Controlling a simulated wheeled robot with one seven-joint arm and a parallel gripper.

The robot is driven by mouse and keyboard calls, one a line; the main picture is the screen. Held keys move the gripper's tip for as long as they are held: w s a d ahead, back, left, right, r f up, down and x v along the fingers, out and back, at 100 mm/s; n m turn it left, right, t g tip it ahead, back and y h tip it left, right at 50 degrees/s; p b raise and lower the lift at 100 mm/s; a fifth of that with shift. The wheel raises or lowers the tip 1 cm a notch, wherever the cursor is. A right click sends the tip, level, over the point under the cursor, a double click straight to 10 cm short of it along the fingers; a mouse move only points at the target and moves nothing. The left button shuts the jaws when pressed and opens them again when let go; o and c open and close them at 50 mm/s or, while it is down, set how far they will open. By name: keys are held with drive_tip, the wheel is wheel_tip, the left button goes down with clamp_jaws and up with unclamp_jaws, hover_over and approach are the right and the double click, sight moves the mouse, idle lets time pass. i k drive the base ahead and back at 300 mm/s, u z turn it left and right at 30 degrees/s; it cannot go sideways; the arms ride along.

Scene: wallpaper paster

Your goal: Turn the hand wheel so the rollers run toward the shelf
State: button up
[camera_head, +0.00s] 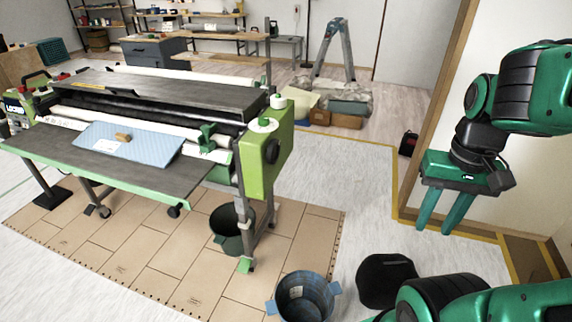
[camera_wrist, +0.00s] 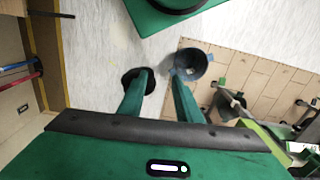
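The wallpaper paster (camera_head: 150,95) stands left of centre in the head view, with pale rollers (camera_head: 75,120) along it. A dark round part that looks like the hand wheel (camera_head: 271,150) sits on the right face of its green end housing (camera_head: 258,178). My gripper (camera_head: 434,230) hangs at the right, well apart from the machine, fingers pointing down, open and empty. The wrist view also shows the open fingers (camera_wrist: 163,78). A shelf (camera_head: 103,16) stands against the back wall.
A blue-grey bucket (camera_head: 305,297) and a black bin (camera_head: 387,280) stand on the floor in front. A dark bucket (camera_head: 232,228) is under the machine. A stepladder (camera_head: 331,50) and boxes (camera_head: 347,121) are behind.

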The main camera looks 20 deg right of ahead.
sight(223, 141)
drive_tip(key=z, duration=0.1)
drive_tip(key=k, duration=0.15)
drive_tip(key=z, duration=1.55)
drive_tip(key=k, duration=1.25)
drive_tip(key=u, duration=1.25)
drive_tip(key=i, duration=1.7)
drive_tip(key=z, duration=0.05)
